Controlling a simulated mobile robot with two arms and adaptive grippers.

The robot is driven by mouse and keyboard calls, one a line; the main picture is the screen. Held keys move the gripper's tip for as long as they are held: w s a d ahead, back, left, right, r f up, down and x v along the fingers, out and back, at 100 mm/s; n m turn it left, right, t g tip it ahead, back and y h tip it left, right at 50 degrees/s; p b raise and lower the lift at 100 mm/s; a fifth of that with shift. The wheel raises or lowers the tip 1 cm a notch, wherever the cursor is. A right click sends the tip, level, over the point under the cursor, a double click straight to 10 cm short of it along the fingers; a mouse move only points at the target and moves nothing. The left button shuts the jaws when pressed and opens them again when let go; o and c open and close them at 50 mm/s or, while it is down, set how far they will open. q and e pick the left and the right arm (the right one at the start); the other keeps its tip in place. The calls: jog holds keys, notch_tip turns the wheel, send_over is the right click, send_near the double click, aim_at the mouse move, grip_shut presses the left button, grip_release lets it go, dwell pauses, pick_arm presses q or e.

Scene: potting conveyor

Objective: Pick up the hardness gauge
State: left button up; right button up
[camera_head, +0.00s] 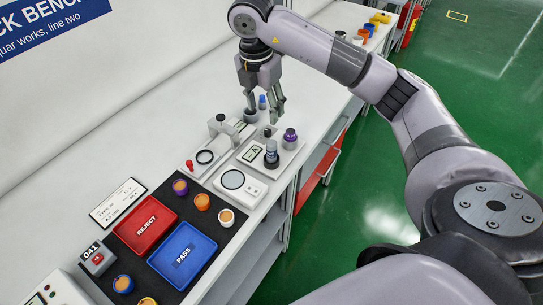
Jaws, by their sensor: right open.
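Nothing in view is labelled as the hardness gauge, so I cannot tell for certain which item it is. A likely candidate is the dark upright cylinder (271,153) with a pale band, on a light grey instrument tray (285,158) beside a small display marked A (252,154). A purple-topped bottle (290,138) stands just right of it. My right gripper (263,115) is open, pointing down over the bench behind these items. Nothing shows held in it. A small blue-topped item (262,102) shows between its fingers. My left gripper is not in view.
Several small pots stand around the trays. The bench's right edge drops to green floor (345,205).

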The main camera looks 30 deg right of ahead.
jog(key=p, duration=0.3)
send_near(271, 143)
jog(key=f, duration=0.5)
jog(key=shift+w+a, duration=0.15)
jog(key=shift+w, duration=0.05)
jog(key=f+p, duration=0.1)
jog(key=d+f+p, duration=0.1)
jog(key=f, duration=0.2)
jog(key=shift+d+f+p, duration=0.25)
jog(key=shift+f+p, duration=0.15)
jog(key=shift+w+f, duration=0.1)
jog(key=shift+f, duration=0.2)
jog(key=shift+c, duration=0.3)
grip_shut()
